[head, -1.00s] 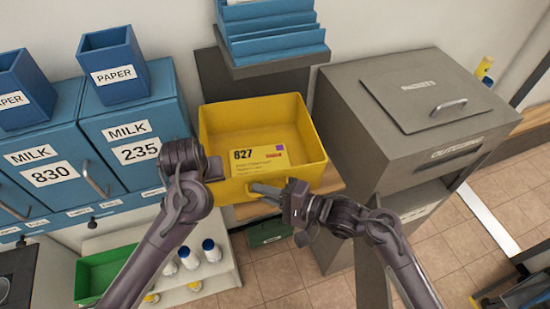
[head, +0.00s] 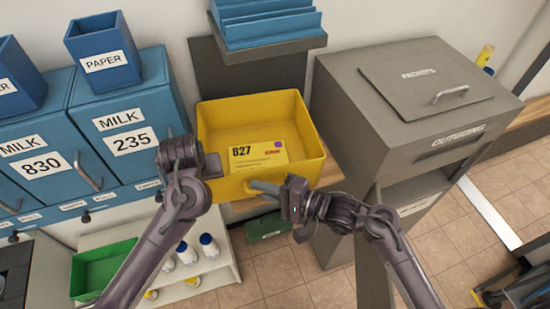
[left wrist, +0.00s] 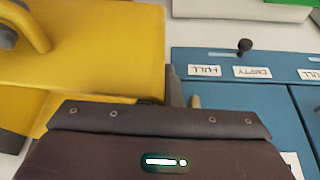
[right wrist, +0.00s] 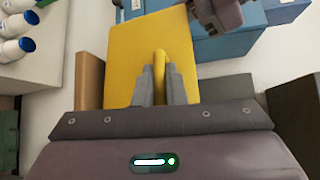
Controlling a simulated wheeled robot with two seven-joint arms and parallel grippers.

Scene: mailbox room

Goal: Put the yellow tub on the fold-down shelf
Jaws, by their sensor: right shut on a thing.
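The yellow tub (head: 310,160) is open-topped, with a card marked 827 lying inside. It is over the pale wooden fold-down shelf (head: 333,176), whose wood shows at the tub's right and front. I cannot tell whether the tub touches it. My right gripper (head: 262,189) is shut on the handle at the tub's front wall. In the right wrist view the handle (right wrist: 160,72) stands between the fingers. My left gripper (head: 212,168) is beside the tub's left wall. In the left wrist view the tub (left wrist: 110,60) is close by, but the fingers are mostly hidden.
Blue milk boxes (head: 115,108) stand close at left, with blue paper bins on top. A grey outgoing cabinet (head: 350,130) stands close at right. A blue letter rack (head: 268,27) is behind the tub. A low white shelf with bottles and a green crate (head: 100,268) is below left.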

